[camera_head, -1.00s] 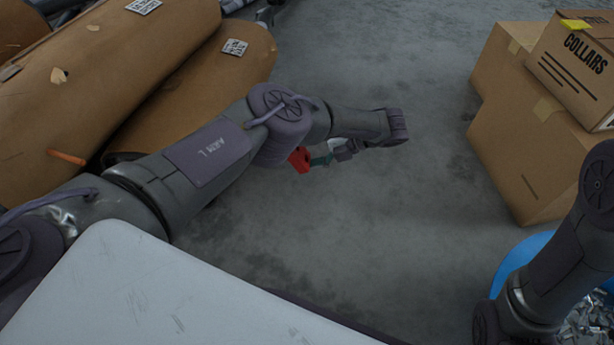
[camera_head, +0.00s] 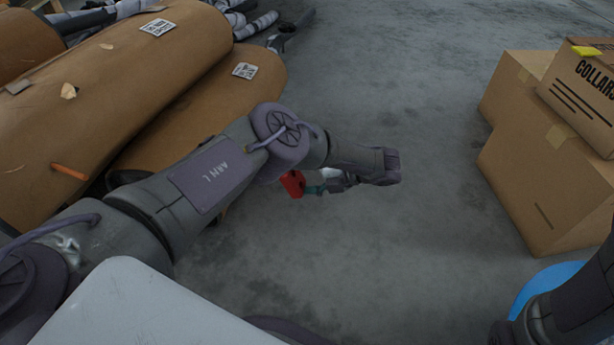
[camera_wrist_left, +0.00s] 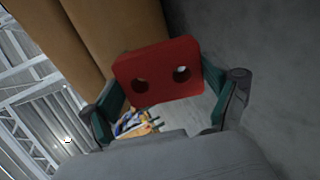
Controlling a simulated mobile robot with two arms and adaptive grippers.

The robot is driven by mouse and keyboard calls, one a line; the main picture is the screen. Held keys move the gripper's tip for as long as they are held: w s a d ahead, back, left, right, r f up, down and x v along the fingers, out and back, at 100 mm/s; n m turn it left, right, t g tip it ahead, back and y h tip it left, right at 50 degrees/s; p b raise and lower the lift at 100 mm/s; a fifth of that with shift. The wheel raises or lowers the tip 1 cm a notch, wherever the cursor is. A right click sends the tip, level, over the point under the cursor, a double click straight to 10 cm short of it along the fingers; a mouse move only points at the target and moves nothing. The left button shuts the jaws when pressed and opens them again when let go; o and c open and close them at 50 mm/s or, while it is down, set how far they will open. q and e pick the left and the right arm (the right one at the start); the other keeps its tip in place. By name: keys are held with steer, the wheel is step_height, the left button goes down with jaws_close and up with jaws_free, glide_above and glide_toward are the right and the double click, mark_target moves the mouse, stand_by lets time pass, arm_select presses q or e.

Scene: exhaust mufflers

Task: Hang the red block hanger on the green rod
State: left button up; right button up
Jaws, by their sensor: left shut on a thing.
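The red block hanger (camera_head: 292,184) is held by my left gripper (camera_head: 315,188), out over the grey floor below the arm's wrist. The arm hides part of it in the head view. In the left wrist view the hanger (camera_wrist_left: 158,72) is a red block with two round holes, sitting between the teal fingers of the left gripper (camera_wrist_left: 165,85). The fingers are shut on its two sides. I cannot make out the green rod in either view. My right arm shows at the lower right of the head view, but its gripper is out of view.
Large brown rolls (camera_head: 110,85) lie at the left, close beside my left arm. Stacked cardboard boxes (camera_head: 535,170) stand at the right, the top one marked COLLARS. A blue rounded thing (camera_head: 540,283) is below them. The floor (camera_head: 400,90) between is open.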

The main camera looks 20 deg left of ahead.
arm_select(q)
steer(key=shift+s+a+p, duration=0.25)
steer(key=shift+a+p, duration=0.25)
steer(key=shift+a, duration=0.55)
steer(key=shift+s+a, duration=0.1)
steer(key=shift+a, duration=0.4)
steer(key=c, duration=0.4)
steer(key=shift+s+a+f+p, duration=0.15)
steer(key=shift+a+p, duration=0.2)
steer(key=shift+a, duration=0.2)
steer(key=shift+s+a+r+p, duration=0.15)
steer(key=shift+a+p, duration=0.15)
steer(key=shift+a, duration=0.2)
steer(key=shift+s+a+f+p, duration=0.1)
steer(key=shift+a+p, duration=0.2)
steer(key=shift+a, duration=0.4)
steer(key=shift+c, duration=0.4)
steer(key=shift+s+a+f, duration=0.1)
steer(key=shift+s+a, duration=0.1)
steer(key=shift+a, duration=0.3)
steer(key=shift+a+p, duration=0.25)
steer(key=shift+p, duration=0.25)
